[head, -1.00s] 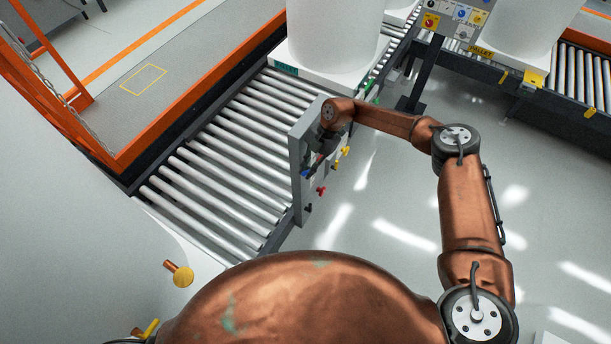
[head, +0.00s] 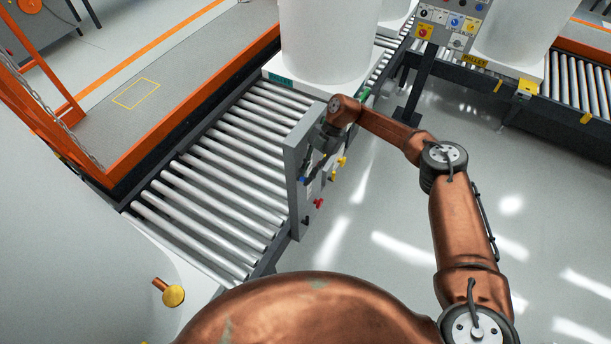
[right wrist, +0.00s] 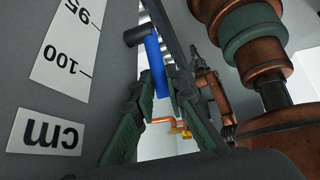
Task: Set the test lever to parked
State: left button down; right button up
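The grey valve panel (head: 293,185) stands upright at the side of the roller conveyor. A blue lever handle (right wrist: 155,64) shows in the right wrist view, pointing from a dark pivot toward my gripper. I cannot be sure it is the test lever, as no label on it can be read. My right gripper (right wrist: 160,92) has its two green-padded fingers apart, one on each side of the blue handle's near end. A narrow gap shows beside the handle. In the head view my right gripper (head: 316,160) is at the panel's front and partly hides it. My left gripper is not in view.
Yellow (head: 341,161) and red (head: 319,203) handles stick out of the panel below and beside my gripper. A white tank (head: 330,40) stands on the conveyor (head: 215,170) behind. A control box (head: 450,22) is at upper right. The floor at right is clear.

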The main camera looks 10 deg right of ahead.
jog(key=o, duration=0.4)
jog(key=shift+o, duration=0.2)
jog(key=shift+r, duration=0.1)
jog(key=v, duration=0.8)
jog(key=shift+w, duration=0.1)
jog(key=shift+c, duration=0.2)
